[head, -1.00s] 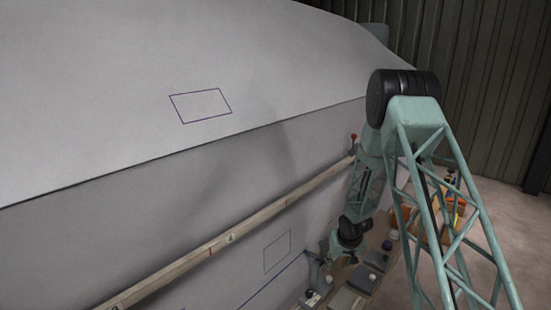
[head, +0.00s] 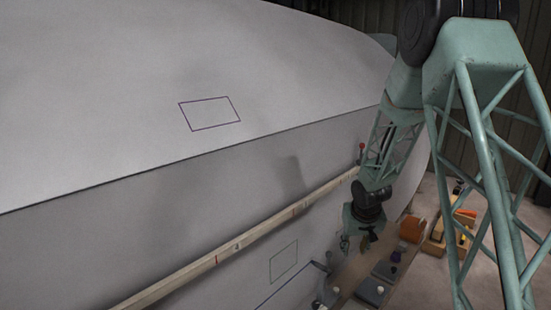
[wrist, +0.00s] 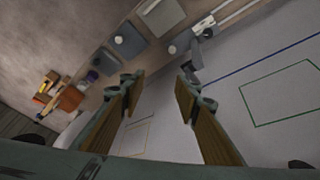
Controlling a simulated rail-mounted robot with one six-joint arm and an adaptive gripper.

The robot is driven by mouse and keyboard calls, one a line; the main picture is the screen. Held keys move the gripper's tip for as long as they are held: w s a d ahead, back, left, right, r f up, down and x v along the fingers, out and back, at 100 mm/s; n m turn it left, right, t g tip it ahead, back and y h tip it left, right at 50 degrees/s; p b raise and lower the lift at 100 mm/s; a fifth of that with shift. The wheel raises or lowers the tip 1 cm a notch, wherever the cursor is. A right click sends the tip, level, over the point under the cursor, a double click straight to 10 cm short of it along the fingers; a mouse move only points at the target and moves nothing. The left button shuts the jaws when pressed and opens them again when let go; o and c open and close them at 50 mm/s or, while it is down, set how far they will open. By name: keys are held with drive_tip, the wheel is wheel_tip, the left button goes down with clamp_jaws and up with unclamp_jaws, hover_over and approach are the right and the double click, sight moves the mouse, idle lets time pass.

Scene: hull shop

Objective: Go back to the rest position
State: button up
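My gripper (head: 357,243) hangs below my arm in the head view, in front of the hull's lower side and above the bench. In the wrist view my gripper (wrist: 158,88) shows two wood-coloured finger pads spread wide apart with nothing between them. The gripper is open and empty and touches nothing that I can see.
The pale hull (head: 250,70) fills the left, with a marked purple rectangle (head: 209,113) and a long wooden batten (head: 235,243) along it. The bench holds grey trays (wrist: 130,42), an orange block (wrist: 70,98) and small items. Open floor (wrist: 40,30) lies beyond.

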drive_tip(key=s+a+r+b, duration=0.1)
drive_tip(key=s+a+r, duration=0.1)
drive_tip(key=s+r, duration=2.2)
drive_tip(key=s+a+r, duration=0.2)
drive_tip(key=s, duration=0.9)
drive_tip(key=s+a+r+b, duration=0.1)
drive_tip(key=s+a+r, duration=0.1)
drive_tip(key=s, duration=0.9)
drive_tip(key=s+a+r+b, duration=0.1)
drive_tip(key=s+a+r, duration=0.1)
drive_tip(key=s, duration=0.9)
drive_tip(key=shift+r+g+y, duration=0.3)
drive_tip(key=shift+r+y, duration=0.1)
drive_tip(key=shift+r, duration=0.15)
